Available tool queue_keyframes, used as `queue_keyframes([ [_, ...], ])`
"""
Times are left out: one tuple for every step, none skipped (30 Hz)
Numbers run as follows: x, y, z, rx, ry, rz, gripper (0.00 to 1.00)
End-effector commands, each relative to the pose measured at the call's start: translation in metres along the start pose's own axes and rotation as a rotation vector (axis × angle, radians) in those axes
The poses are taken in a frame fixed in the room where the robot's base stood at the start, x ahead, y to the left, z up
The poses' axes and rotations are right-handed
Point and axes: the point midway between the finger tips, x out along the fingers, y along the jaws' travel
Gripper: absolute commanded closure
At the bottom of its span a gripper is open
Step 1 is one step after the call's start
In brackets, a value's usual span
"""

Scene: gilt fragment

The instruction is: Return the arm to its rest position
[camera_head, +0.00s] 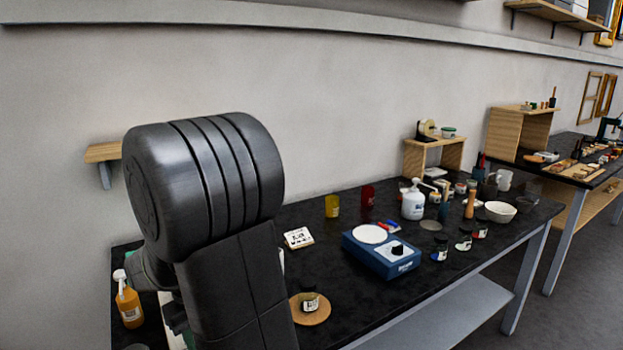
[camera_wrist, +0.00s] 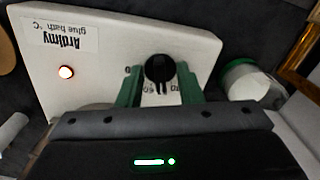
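My gripper (camera_wrist: 160,92) shows in the wrist view with two green fingers apart. A black knob (camera_wrist: 158,67) on a white glue bath unit (camera_wrist: 115,50) appears between the fingertips. I see gaps on both sides of the knob, and cannot tell how far the tips are from the unit's face.
A dark bench (camera_head: 325,263) holds a blue device with a white plate (camera_head: 382,253), a white pump bottle (camera_head: 412,204), an orange bottle (camera_head: 129,304) and several jars. A small wall shelf (camera_head: 102,152) is left of my arm. A green-rimmed white container (camera_wrist: 250,84) stands beside the unit.

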Motion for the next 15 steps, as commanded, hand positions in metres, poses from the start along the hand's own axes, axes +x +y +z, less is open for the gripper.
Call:
queue_keyframes([
  [0.0,0.0,0.0,-0.001,0.0,0.0,0.67],
  [0.0,0.0,0.0,-0.001,0.0,0.0,0.67],
  [0.0,0.0,0.0,-0.001,0.0,0.0,0.67],
  [0.0,0.0,0.0,-0.001,0.0,0.0,0.67],
  [0.0,0.0,0.0,-0.001,0.0,0.0,0.67],
  [0.0,0.0,0.0,-0.001,0.0,0.0,0.67],
  [-0.001,0.0,0.0,-0.001,0.0,0.0,0.67],
  [-0.001,0.0,0.0,0.0,0.0,0.0,0.67],
  [-0.002,0.0,0.0,0.003,0.001,0.0,0.67],
  [-0.003,0.0,0.0,0.006,0.001,0.0,0.67],
  [-0.005,0.0,0.0,0.012,0.001,0.0,0.67],
  [-0.009,0.0,-0.001,0.017,0.002,0.0,0.67],
  [-0.012,0.0,-0.001,0.016,0.003,0.0,0.67],
  [-0.016,0.0,-0.001,0.016,0.004,0.0,0.67],
  [-0.022,0.0,-0.001,0.016,0.003,0.0,0.67],
])
